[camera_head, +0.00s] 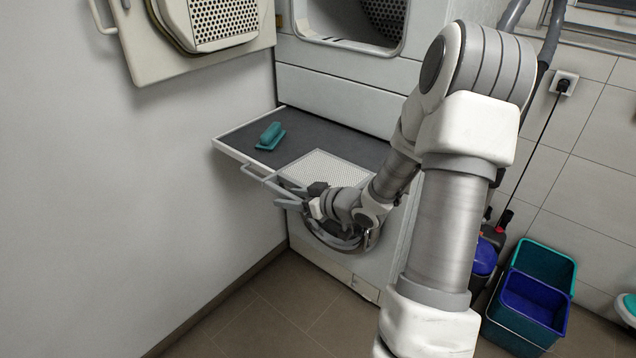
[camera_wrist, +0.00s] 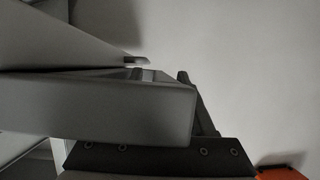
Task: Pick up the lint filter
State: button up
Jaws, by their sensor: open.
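The lint filter appears to be the white, fine-meshed panel (camera_head: 328,168) lying flat in the pulled-out grey shelf, near its front right side. My gripper (camera_head: 282,194) is open at the front edge of the shelf, just beside the panel's front left corner and the shelf's handle bar. Whether its fingers touch the panel or the bar cannot be told. In the wrist view, the black base of my gripper (camera_wrist: 160,157) fills the lower middle, and a large grey bar-like part (camera_wrist: 100,108) crosses close to the camera. The panel is not clearly recognisable there.
A teal brush-like object (camera_head: 270,136) lies on the shelf (camera_head: 295,118) at the left. A white wall stands close on the left. The open dryer door (camera_head: 180,45) hangs above. Blue and teal buckets (camera_head: 535,300) stand on the floor at the right.

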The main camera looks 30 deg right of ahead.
grip_shut()
jog(key=shift+r, duration=0.15)
dwell(0.4)
